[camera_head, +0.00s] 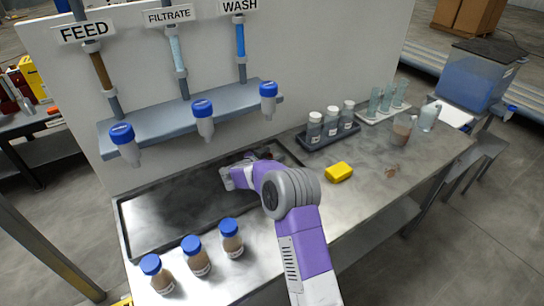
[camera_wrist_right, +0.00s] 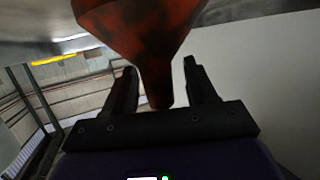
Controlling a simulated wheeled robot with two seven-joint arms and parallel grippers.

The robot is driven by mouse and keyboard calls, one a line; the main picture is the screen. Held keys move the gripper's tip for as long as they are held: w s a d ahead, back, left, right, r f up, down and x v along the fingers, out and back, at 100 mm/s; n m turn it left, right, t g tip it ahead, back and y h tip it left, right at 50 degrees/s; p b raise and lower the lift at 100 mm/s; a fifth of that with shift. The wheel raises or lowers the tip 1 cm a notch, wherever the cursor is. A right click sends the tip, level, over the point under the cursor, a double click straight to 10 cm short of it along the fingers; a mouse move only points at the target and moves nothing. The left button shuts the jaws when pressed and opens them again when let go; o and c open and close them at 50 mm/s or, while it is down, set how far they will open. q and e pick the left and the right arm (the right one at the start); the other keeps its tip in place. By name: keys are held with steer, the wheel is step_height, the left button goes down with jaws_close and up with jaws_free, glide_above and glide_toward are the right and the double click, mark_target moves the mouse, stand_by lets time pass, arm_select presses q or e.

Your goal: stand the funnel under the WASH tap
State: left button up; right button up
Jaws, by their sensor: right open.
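The WASH sign (camera_head: 238,6) hangs above a blue tube (camera_head: 240,40). The rightmost blue-capped tap (camera_head: 268,92) sits on the grey shelf below it, nozzle down. My right gripper (camera_head: 230,178) is low over the dark sunken tray, left of and below that tap. In the right wrist view, the orange-red funnel (camera_wrist_right: 145,30) has its wide part above and its narrow spout between the open fingers (camera_wrist_right: 160,80) of my right gripper. Gaps show on both sides of the spout. In the head view I cannot make out the funnel clearly near the gripper. My left gripper is out of view.
Several blue-capped bottles (camera_head: 195,256) stand at the front left of the bench.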

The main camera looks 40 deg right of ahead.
steer(key=p+v, duration=0.2)
steer(key=v, duration=1)
steer(key=shift+r, duration=0.1)
